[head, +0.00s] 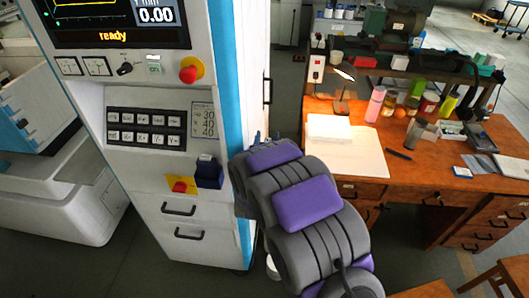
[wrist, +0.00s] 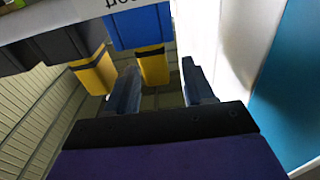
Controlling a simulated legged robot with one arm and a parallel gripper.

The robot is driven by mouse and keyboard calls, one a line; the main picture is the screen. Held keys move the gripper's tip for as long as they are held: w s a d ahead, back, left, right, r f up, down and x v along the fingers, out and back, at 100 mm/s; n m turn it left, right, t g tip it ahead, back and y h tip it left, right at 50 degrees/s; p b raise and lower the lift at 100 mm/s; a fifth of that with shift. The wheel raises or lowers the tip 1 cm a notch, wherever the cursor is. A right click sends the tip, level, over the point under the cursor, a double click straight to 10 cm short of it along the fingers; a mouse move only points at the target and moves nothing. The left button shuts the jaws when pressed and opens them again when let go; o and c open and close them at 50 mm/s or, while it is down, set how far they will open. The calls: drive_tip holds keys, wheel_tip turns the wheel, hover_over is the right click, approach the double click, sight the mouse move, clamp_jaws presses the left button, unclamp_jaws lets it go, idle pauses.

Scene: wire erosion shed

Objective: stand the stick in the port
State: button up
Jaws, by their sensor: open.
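My gripper (wrist: 162,85) is open in the wrist view, its two dark blue fingers apart with nothing held between them. In the head view only the fingertips of my gripper (head: 266,136) show past my grey and purple arm, right of the machine's blue edge. A dark blue block (head: 208,173) with a small greyish top sits on the machine's front panel, left of my gripper; I cannot tell whether it is the port or holds the stick. A thin dark object (head: 398,154) lies on the desk; I cannot tell what it is.
The machine (head: 148,86) has a screen, keys and red buttons. The wooden desk (head: 430,185) at right carries papers (head: 340,145), a lamp (head: 342,92), a pink bottle (head: 375,103) and several containers. The wrist view shows yellow bins (wrist: 95,72) and a blue bin (wrist: 138,25).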

drive_tip(key=s+p, duration=0.4)
drive_tip(key=s, duration=0.8)
drive_tip(key=shift+a+p, duration=0.25)
drive_tip(key=shift+p, duration=0.05)
drive_tip(key=shift+f, duration=0.1)
